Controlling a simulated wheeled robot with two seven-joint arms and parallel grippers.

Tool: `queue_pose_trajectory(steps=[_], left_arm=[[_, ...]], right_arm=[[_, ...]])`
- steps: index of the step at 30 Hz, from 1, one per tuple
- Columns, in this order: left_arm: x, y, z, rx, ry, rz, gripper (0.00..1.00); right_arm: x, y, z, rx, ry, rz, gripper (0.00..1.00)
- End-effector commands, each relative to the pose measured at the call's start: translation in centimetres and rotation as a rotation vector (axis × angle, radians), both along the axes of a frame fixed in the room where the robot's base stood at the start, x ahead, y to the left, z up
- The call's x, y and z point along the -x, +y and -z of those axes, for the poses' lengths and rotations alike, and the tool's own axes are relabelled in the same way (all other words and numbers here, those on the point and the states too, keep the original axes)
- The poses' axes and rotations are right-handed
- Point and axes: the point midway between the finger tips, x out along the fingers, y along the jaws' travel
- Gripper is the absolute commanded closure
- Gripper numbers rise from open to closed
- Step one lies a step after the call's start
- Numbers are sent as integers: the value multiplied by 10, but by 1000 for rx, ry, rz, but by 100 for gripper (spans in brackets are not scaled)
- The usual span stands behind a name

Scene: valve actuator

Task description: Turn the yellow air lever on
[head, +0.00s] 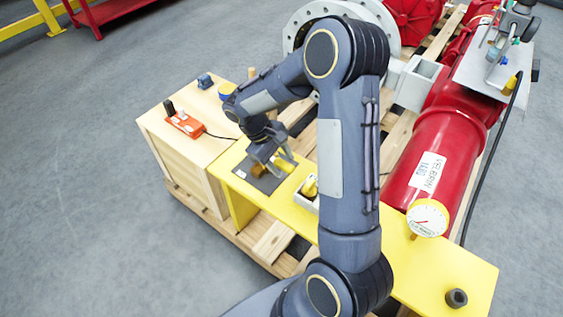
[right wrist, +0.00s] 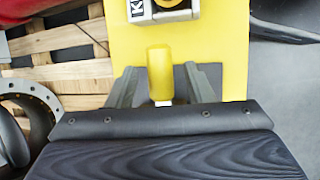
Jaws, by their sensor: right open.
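A yellow lever (right wrist: 160,72) stands out between the two fingers of my right gripper in the right wrist view. My right gripper (right wrist: 161,80) is open, with one finger on each side of the lever and a visible gap to each. In the head view my right gripper (head: 270,164) is low over a dark plate (head: 247,172) on the yellow bench. It partly hides the lever there. I cannot tell the lever's on or off position. My left gripper is not in view.
A grey bracket with a yellow part (head: 310,187) sits beside the dark plate on the yellow bench (head: 400,268). A wooden box (head: 195,150) carries an orange device (head: 186,124). A gauge (head: 428,218) and a red cylinder (head: 440,140) stand at the right.

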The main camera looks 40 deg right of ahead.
Motion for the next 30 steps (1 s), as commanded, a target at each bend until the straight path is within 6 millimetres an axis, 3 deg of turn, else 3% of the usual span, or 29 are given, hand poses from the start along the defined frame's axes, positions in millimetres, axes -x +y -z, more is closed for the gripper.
queue_pose_trajectory(steps=[9, 20, 30], left_arm=[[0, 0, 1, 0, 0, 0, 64], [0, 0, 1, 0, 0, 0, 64], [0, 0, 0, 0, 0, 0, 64]], right_arm=[[1, -1, 3, 0, 0, 0, 53], [1, -1, 3, 0, 0, 0, 100], [1, 0, 3, 0, 0, 16, 100]])
